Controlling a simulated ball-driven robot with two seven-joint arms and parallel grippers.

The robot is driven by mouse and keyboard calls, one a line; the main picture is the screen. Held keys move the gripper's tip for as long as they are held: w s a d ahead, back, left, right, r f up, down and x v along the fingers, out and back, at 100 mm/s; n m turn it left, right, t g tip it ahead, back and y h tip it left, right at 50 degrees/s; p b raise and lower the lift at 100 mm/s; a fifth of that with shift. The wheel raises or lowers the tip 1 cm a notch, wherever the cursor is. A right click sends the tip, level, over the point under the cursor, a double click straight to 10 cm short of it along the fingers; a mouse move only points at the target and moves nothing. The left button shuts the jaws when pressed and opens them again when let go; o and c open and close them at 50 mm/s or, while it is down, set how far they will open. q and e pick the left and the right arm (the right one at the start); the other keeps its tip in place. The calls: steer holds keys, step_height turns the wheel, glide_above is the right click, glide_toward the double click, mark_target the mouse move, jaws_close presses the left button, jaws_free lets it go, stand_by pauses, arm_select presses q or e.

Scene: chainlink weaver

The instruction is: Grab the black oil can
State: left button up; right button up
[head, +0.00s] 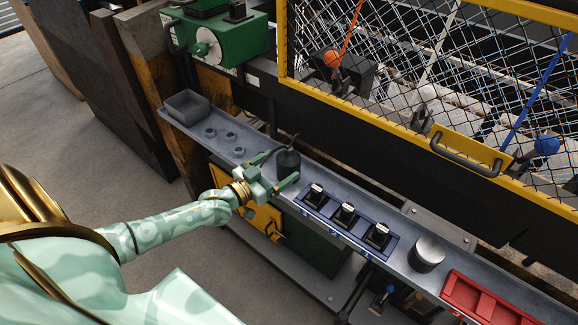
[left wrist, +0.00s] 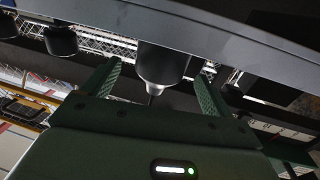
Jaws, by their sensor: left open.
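The black oil can (head: 288,161) stands upright on the narrow grey shelf (head: 228,128), its thin spout rising at the top. My left gripper (head: 279,168) is open, with one finger on either side of the can. In the left wrist view, which looks upside down, the oil can (left wrist: 162,66) shows between the spread fingers (left wrist: 158,78) with gaps beside it. I cannot tell whether a finger touches it. My right gripper is not in view.
A yellow-framed mesh guard (head: 380,118) rises behind.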

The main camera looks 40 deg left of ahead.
mark_target(290, 159)
arm_select(q)
steer(key=b+x, duration=0.1)
steer(key=x, duration=0.3)
steer(key=shift+w+f, duration=0.15)
steer(key=shift+w, duration=0.2)
steer(key=c, duration=1.3)
steer(key=shift+o, duration=0.2)
